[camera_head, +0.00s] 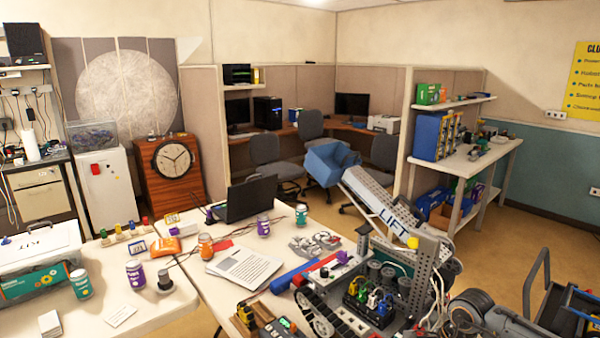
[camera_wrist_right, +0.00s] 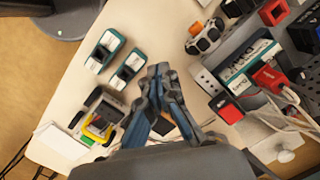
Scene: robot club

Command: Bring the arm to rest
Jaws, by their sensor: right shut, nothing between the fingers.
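My right gripper (camera_wrist_right: 162,74) shows in the right wrist view, with its dark fingers brought together and nothing held between them. It is above a pale table top (camera_wrist_right: 75,95). Two green-and-white devices (camera_wrist_right: 128,69) lie on the table just left of the fingertips, and a grey machine with a labelled panel (camera_wrist_right: 248,68) stands to the right. I cannot tell the exact height of the fingers above the table. My left gripper is in neither view.
In the head view, a tall grey machine marked LIFT (camera_head: 392,214) stands at the right of the cluttered tables. A laptop (camera_head: 246,199), papers (camera_head: 243,267) and several jars crowd the tops. Open floor (camera_head: 512,212) shows behind at the right.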

